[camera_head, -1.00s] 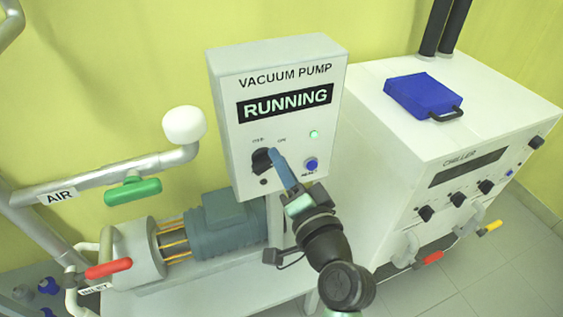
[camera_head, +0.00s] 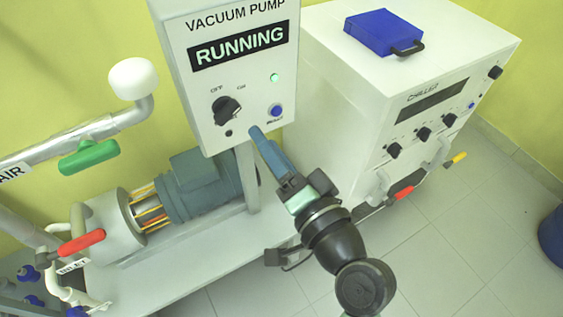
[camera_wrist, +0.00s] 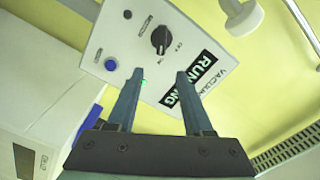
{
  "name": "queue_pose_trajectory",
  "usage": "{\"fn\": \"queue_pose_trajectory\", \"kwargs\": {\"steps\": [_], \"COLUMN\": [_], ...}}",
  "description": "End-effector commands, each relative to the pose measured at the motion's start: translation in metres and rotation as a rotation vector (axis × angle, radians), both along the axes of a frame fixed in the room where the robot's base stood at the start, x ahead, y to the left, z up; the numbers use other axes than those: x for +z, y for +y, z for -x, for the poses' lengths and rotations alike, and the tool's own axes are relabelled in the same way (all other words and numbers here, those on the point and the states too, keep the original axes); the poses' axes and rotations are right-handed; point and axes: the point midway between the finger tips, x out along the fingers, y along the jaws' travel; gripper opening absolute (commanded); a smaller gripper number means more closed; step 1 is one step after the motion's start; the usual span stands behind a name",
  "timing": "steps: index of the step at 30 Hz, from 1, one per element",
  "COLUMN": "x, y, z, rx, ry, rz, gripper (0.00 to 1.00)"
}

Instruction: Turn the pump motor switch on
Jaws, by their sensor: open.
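The vacuum pump control box (camera_head: 213,130) stands on a post above the pump motor. Its display (camera_head: 240,46) reads RUNNING and a green lamp (camera_head: 275,77) is lit. The black rotary switch (camera_head: 226,110) sits between the OFF and ON marks, its pointer turned toward ON. My gripper (camera_head: 258,132) is below and right of the switch, apart from it. In the wrist view the gripper (camera_wrist: 158,72) is open and empty, and the switch (camera_wrist: 160,40) shows beyond the fingertips.
The grey-green pump motor (camera_head: 205,185) lies on the bench below the box. A white chiller (camera_head: 350,110) with a blue case (camera_head: 383,32) on top stands at right. A green-handled air valve (camera_head: 90,157) and red inlet handle (camera_head: 81,243) are at left. A blue button (camera_head: 277,111) is near my fingers.

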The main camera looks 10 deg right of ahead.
Motion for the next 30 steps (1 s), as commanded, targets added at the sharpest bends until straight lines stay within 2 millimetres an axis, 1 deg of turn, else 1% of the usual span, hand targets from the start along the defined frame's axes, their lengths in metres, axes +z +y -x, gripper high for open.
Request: {"fn": "queue_pose_trajectory", "kwargs": {"steps": [1, 4, 6, 10, 26, 29, 30], "x": [-0.002, -0.002, -0.001, 0.000, 0.000, 0.010, 0.019], "y": [-0.003, -0.008, -0.010, -0.012, -0.012, -0.010, -0.008], "z": [0.010, 0.024, 0.030, 0.037, 0.037, 0.030, 0.025], "rx": [-0.002, -0.002, -0.001, 0.000, 0.000, -0.004, -0.010], "ry": [0.001, 0.001, 0.001, 0.000, 0.000, -0.023, -0.042], "rz": [0.000, 0.000, 0.001, 0.000, 0.001, 0.040, 0.077], "gripper": [0.51, 0.51, 0.51, 0.51, 0.51, 0.51, 0.51]}}
